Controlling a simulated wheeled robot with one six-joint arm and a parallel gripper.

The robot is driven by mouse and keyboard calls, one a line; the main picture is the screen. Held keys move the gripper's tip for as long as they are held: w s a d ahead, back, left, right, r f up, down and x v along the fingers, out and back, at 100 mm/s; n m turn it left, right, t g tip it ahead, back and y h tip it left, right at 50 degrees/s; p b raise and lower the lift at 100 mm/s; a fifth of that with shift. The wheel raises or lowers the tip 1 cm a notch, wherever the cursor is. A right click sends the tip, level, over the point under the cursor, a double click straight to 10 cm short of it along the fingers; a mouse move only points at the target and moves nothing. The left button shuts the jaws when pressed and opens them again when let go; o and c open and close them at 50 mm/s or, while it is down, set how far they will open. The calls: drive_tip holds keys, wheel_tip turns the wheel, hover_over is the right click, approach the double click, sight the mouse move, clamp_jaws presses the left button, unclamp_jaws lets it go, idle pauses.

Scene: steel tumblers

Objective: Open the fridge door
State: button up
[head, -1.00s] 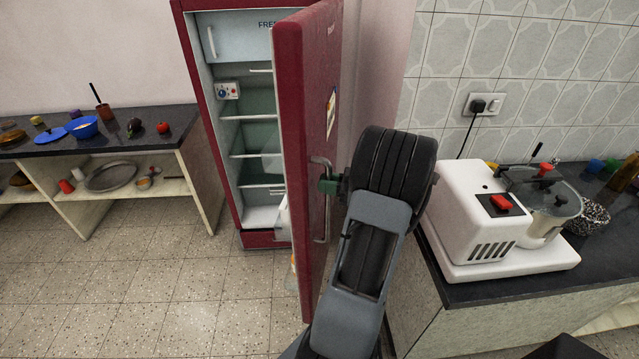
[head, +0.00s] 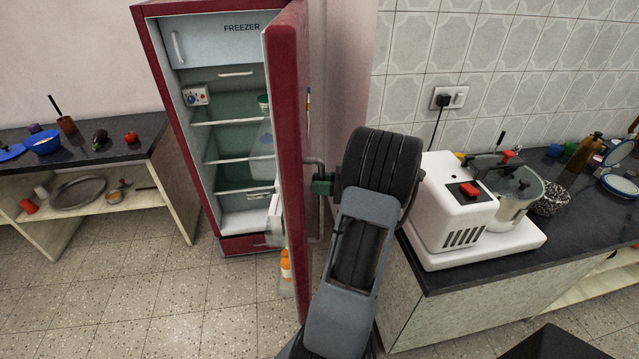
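The red fridge door (head: 288,150) stands wide open and is seen nearly edge-on. The fridge interior (head: 230,145) shows shelves, a freezer compartment at the top and a clear bottle near the door. The door's metal handle (head: 314,163) is on the outer face, to the right. My gripper (head: 322,186) is at the handle, with its green fingertip part touching or around it. My own arm hides most of the gripper, so whether the fingers are closed is not clear. An orange bottle (head: 285,265) sits low on the door's inner side.
A dark counter (head: 480,262) on the right holds a white wet grinder (head: 450,212) close to my arm. A low shelf unit (head: 165,185) with bowls and vegetables on top stands at the left. The tiled floor (head: 200,310) in front of the fridge is clear.

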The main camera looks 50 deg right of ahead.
drive_tip(key=o, duration=0.3)
drive_tip(key=b+v, duration=0.1)
drive_tip(key=v, duration=0.6)
drive_tip(key=shift+s+d, duration=0.2)
